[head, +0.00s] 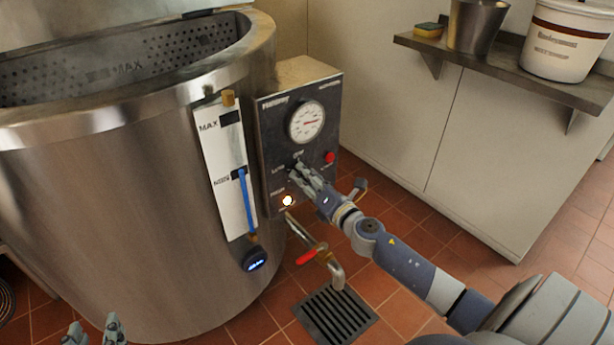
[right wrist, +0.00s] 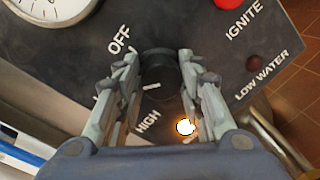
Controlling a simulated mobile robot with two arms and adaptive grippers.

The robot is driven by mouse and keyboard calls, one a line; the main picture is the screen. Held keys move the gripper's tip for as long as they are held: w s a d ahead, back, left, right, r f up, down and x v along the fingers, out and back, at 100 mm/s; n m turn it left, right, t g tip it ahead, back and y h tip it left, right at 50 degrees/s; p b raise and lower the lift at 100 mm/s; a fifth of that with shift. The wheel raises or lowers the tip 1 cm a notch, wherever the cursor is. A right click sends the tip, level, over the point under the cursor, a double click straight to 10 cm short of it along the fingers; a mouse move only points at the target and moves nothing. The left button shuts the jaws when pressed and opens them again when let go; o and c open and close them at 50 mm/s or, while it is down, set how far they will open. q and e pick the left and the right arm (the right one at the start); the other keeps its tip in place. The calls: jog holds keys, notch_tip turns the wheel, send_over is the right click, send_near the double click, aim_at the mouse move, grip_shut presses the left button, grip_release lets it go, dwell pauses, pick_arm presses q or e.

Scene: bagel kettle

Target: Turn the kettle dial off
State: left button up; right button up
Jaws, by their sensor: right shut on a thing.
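The big steel kettle (head: 90,220) fills the left of the head view, with a dark control panel (head: 270,150) on its right side. In the right wrist view, the black round dial (right wrist: 158,75) sits between the fingers of my right gripper (right wrist: 160,92), which is shut on it. The dial's white mark lies toward the left, between the words OFF and HIGH. In the head view my right gripper (head: 303,178) covers the dial. A light glows orange-white (head: 287,201) below it. My left gripper (head: 95,330) shows only its fingertips, apart, at the bottom left edge, empty.
A round gauge (head: 306,122) and a red button (head: 330,157) are above the dial. A drain pipe with a red lever (head: 307,257) and a floor grate (head: 336,313) lie below. A shelf (head: 500,65) with a bucket (head: 567,40) is at the right.

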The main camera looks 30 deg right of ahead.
pick_arm(q)
jog(key=s+a+f+g+y+p, duration=0.1)
jog(key=s+a+f+g+p, duration=0.2)
jog(key=s+f+g, duration=0.2)
jog(key=s+a+f+g+y+p, duration=0.2)
jog(key=s+a+f+g+p, duration=0.1)
jog(key=s+f+g, duration=0.3)
jog(key=s+f+p, duration=0.1)
jog(key=s+f, duration=0.1)
jog(key=s, duration=0.2)
jog(key=shift+s+f+n, duration=0.3)
jog(key=shift+f, duration=0.05)
pick_arm(e)
jog(key=m, duration=1)
jog(key=shift+d+g+y, duration=0.15)
jog(key=shift+g+y, duration=0.15)
jog(key=o, duration=1.1)
pick_arm(q)
jog(key=shift+d, duration=0.1)
